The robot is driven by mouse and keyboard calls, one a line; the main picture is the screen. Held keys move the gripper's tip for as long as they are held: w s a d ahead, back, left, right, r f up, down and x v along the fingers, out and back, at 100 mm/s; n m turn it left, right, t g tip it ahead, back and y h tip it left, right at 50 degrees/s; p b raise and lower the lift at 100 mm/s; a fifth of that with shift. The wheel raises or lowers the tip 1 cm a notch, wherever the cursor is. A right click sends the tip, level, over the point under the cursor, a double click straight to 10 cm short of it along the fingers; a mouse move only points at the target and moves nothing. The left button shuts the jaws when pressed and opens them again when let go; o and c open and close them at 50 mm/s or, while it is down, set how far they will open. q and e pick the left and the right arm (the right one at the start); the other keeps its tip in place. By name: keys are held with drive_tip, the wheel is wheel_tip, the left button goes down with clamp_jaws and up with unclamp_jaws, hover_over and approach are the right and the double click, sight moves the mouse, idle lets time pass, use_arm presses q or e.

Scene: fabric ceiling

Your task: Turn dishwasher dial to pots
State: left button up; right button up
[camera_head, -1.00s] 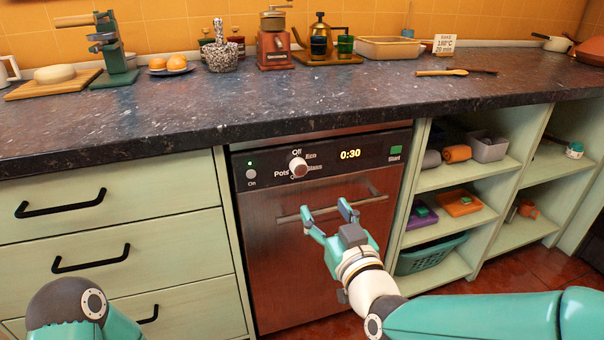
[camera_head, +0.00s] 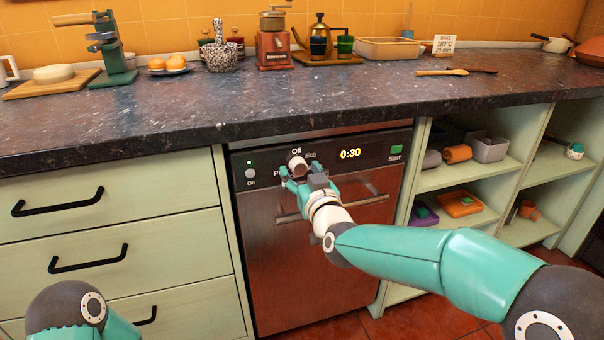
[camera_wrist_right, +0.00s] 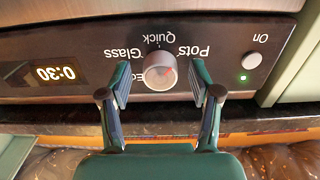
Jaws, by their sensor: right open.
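The dishwasher (camera_head: 318,240) has a dark control panel with a pale round dial (camera_head: 297,164). My right gripper (camera_head: 297,175) is open at the dial. In the right wrist view, which is upside down, the dial (camera_wrist_right: 159,71) sits between the two open fingers (camera_wrist_right: 161,84), with a gap on each side. "Pots", "Quick" and "Glass" are readable there. A reddish mark shows on the dial's face. Of my left arm only a rounded joint shows at the lower left; its gripper is out of view.
The dishwasher handle (camera_head: 362,200) runs just below the panel. The stone countertop (camera_head: 300,95) overhangs above. The "On" button (camera_head: 250,173) is left of the dial, and the start button (camera_head: 396,149) is at the right. Drawers (camera_head: 90,240) stand left, open shelves right.

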drive_tip(key=c, duration=1.1)
drive_tip(key=m+b, duration=0.2)
drive_tip(key=shift+f+b, duration=0.25)
drive_tip(key=shift+b, duration=0.1)
drive_tip(key=shift+c, duration=0.2)
drive_tip(key=shift+m+b, duration=0.35)
drive_tip(key=shift+m, duration=0.35)
drive_tip(key=shift+r+m, duration=0.2)
drive_tip(key=shift+m, duration=0.3)
drive_tip(key=o, duration=1.1)
drive_tip(key=shift+o, duration=0.2)
drive_tip(key=shift+s, duration=0.1)
drive_tip(key=v, duration=1.1)
drive_tip(key=shift+s, duration=0.35)
